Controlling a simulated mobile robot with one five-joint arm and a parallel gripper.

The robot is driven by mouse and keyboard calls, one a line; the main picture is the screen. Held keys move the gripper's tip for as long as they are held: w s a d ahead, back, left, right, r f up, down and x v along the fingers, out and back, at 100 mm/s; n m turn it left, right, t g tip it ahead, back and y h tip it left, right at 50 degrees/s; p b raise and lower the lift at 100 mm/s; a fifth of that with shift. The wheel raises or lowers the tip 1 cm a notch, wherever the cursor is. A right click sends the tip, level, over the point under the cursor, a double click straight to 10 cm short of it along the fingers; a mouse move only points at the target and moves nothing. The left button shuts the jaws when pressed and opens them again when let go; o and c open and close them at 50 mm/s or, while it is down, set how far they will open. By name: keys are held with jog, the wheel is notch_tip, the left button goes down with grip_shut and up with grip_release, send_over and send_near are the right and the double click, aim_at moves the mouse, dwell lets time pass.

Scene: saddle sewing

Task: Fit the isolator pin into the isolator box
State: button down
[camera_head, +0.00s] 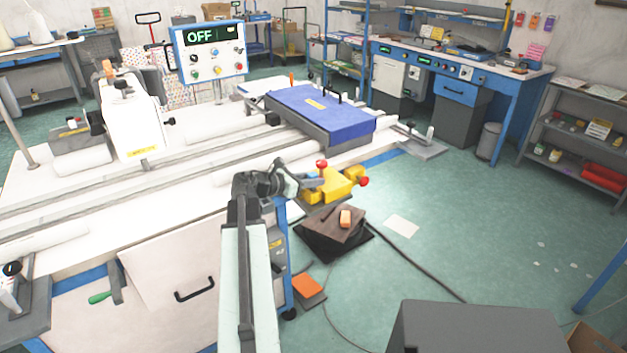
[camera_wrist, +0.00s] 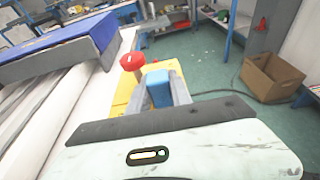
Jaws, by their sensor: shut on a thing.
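The isolator box (camera_head: 337,188) is yellow, with a red knob (camera_head: 321,164) on top and another red knob (camera_head: 363,181) at its right. It sits at the near right end of the long white table. My gripper (camera_head: 309,183) is at its left side. In the wrist view, my gripper (camera_wrist: 158,84) is shut on a blue piece (camera_wrist: 158,91), which seems to be the isolator pin. Yellow body (camera_wrist: 123,98) shows just behind and left of the fingers. The pin's far end is hidden, and I cannot tell whether it touches the box.
A blue case (camera_head: 320,112) lies on the white table behind the box. A control panel reading OFF (camera_head: 209,51) stands at the back. A cardboard box (camera_wrist: 272,77) stands on open green floor.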

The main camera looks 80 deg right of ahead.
jog(key=c, duration=1.1)
grip_release()
jog(key=p+v, duration=0.2)
jog(key=v, duration=0.5)
jog(key=shift+w+a+r, duration=0.1)
jog(key=shift+w+a, duration=0.15)
jog(key=shift+w, duration=0.05)
